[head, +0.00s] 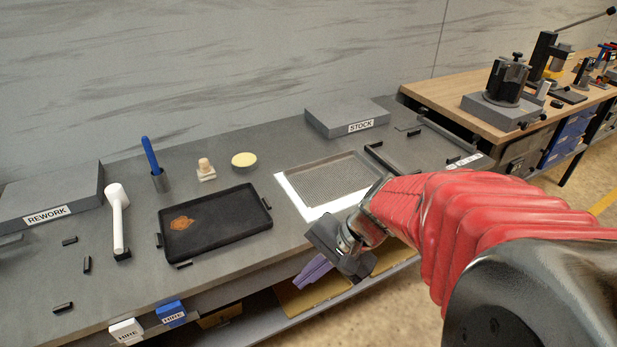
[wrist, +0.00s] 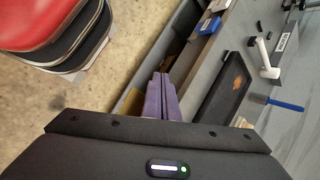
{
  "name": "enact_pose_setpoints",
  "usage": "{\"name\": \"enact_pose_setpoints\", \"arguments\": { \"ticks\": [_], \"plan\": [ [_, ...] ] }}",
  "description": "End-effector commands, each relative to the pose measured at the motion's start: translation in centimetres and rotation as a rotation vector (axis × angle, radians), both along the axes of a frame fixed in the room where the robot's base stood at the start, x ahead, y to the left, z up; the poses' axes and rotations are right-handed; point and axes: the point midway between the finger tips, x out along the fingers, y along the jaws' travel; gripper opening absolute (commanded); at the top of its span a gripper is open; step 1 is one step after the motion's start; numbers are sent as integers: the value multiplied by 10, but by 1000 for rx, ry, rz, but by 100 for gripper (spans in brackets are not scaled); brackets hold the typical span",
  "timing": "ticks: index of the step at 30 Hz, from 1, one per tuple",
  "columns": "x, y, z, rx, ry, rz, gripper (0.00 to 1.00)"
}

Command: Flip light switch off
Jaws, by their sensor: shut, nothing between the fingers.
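A bright white light panel (head: 298,203) glows on the bench under a grey mesh tray (head: 328,179). No light switch can be made out clearly. A small grey strip with white labels (head: 464,161) lies at the bench's right end, but I cannot tell whether it carries the switch. My gripper (head: 312,272) has purple fingers, which point left in the head view. It is in front of the bench's near edge, below the light panel in the picture. The fingers also show in the wrist view (wrist: 159,96), shut together and empty.
A black tray (head: 225,243) with an orange-brown stain lies left of the panel.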

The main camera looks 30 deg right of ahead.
Motion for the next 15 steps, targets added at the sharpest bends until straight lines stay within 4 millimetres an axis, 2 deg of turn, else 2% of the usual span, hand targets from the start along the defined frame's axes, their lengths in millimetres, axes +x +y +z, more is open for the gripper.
{"name": "enact_pose_setpoints", "arguments": {
  "ticks": [8,15],
  "plan": [
    [23,-42,-28,296,69,-375,0],
    [38,-96,-52,542,86,-715,0]
  ]
}}
